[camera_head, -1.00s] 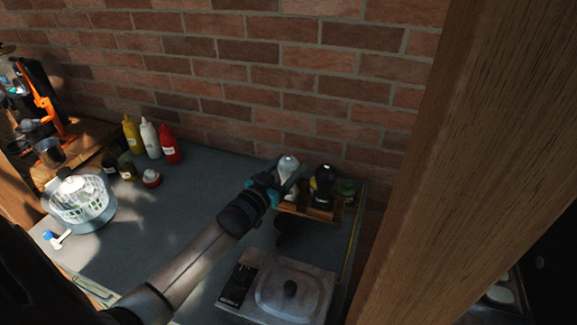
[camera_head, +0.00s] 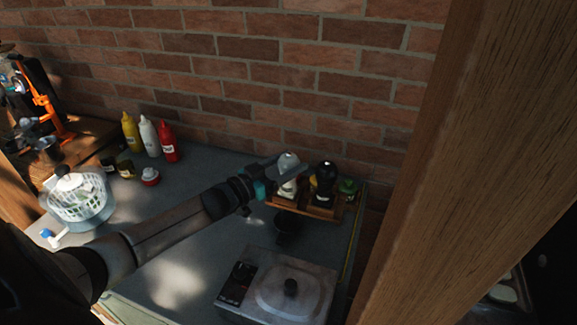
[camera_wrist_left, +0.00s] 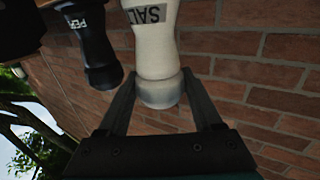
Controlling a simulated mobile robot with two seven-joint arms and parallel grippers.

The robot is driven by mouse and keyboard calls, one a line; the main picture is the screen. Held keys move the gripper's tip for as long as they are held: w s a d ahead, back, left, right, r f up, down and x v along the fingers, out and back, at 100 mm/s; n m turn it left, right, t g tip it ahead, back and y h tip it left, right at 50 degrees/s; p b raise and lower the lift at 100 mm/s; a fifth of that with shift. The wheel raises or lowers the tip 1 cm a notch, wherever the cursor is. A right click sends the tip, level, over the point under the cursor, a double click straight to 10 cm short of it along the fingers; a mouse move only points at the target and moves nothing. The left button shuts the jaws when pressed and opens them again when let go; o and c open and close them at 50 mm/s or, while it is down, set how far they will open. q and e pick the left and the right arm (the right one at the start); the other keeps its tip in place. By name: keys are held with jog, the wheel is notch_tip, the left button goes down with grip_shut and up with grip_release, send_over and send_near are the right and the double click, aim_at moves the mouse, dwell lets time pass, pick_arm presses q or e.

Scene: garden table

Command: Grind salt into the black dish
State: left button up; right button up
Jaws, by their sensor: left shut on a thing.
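The salt mill (camera_head: 288,187) is white with a silvery head and stands upright in a wooden rack (camera_head: 295,208) by the brick wall. In the left wrist view the salt mill (camera_wrist_left: 154,45), labelled "SALT", appears upside down. My left gripper (camera_head: 279,171) reaches it from the left and is shut on its head, a finger on each side (camera_wrist_left: 158,85). The black dish (camera_head: 286,224) is a small dark shape on the table in front of the rack, partly hard to make out. My right gripper is not in view.
A black pepper mill (camera_head: 325,183) stands just right of the salt mill, with a green-topped item (camera_head: 348,188) beyond it. A lidded metal appliance (camera_head: 285,290) stands in front. Sauce bottles (camera_head: 150,138) and a salad spinner (camera_head: 78,203) are at left. The table's middle is mostly clear.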

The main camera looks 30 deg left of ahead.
pick_arm(q)
jog(key=shift+m+g+h+b, duration=0.5)
jog(key=shift+m+h+b, duration=0.3)
jog(key=shift+h, duration=0.4)
jog(key=o, duration=1.4)
jog(key=shift+s, duration=0.1)
jog(key=shift+p+v, duration=0.7)
jog(key=shift+v, duration=6.85)
